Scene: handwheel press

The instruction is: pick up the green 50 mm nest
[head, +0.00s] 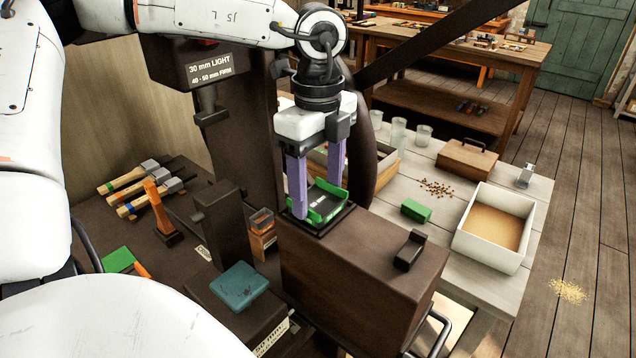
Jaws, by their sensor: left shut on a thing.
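The green nest (326,207), with a dark labelled inside face, is at the dark square seat on top of the brown press block (350,262). My left gripper (318,199) reaches down from above, its two purple fingers on either side of the nest, shut on it. The nest looks level. I cannot tell whether it touches the seat or is slightly clear of it. The fingers hide part of its rim. My right gripper is not in view.
The press column with its "30 mm LIGHT" sign (211,70) stands behind left. On the pale table are a green block (415,210) and a sand tray (462,250).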

